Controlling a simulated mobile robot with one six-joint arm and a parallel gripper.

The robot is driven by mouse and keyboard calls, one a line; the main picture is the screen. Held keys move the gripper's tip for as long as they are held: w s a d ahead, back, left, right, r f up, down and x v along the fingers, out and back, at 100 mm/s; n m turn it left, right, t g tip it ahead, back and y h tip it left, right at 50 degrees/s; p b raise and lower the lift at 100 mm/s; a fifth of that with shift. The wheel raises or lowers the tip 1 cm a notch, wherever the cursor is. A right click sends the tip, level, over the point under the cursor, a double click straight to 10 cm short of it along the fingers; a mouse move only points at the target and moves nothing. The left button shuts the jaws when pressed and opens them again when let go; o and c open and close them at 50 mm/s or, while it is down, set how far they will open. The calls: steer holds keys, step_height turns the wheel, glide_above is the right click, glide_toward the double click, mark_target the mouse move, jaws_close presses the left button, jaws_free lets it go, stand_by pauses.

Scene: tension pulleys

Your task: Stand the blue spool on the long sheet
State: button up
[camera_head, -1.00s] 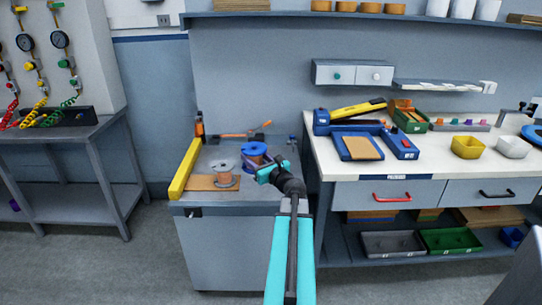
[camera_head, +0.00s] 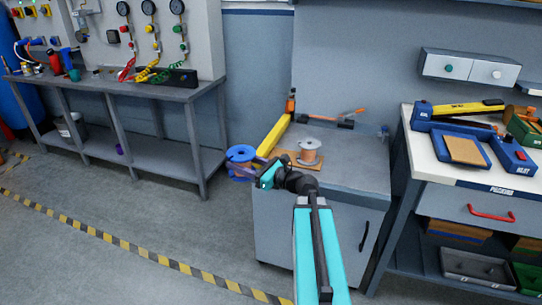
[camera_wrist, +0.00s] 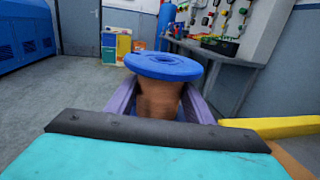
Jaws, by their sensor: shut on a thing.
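The blue spool (camera_head: 241,158), with blue flanges and a copper-brown winding, is upright between the purple fingers of my gripper (camera_head: 254,170). In the wrist view, the spool (camera_wrist: 165,67) shows its blue top flange, with a finger on each side of the winding; its lower end is mostly hidden. In the head view it is left of the grey cabinet's top, past the yellow bar. A flat brown sheet (camera_head: 284,155) lies on the cabinet top, partly hidden by my arm. A grey-flanged copper spool (camera_head: 308,152) stands upright at this sheet.
The yellow bar (camera_head: 274,138) lies along the cabinet top's left edge. An orange-and-black tool (camera_head: 335,122) lies at the back. The cabinet top (camera_head: 350,172) is bare on the right. A workbench (camera_head: 460,178) stands right, a gauge table (camera_head: 190,96) left.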

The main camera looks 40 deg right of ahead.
steer(key=s+a+f+n+g+y+b, duration=0.1)
steer(key=a+n+g+y, duration=0.2)
steer(key=a, duration=0.9)
steer(key=s+a+f+n+g+y+b, duration=0.1)
steer(key=a+f+n+g+y+b, duration=0.1)
steer(key=a, duration=0.9)
steer(key=shift+s+a+n+g+y, duration=0.35)
steer(key=shift+n+g+y, duration=0.15)
steer(key=shift+y, duration=0.6)
steer(key=shift+s, duration=0.15)
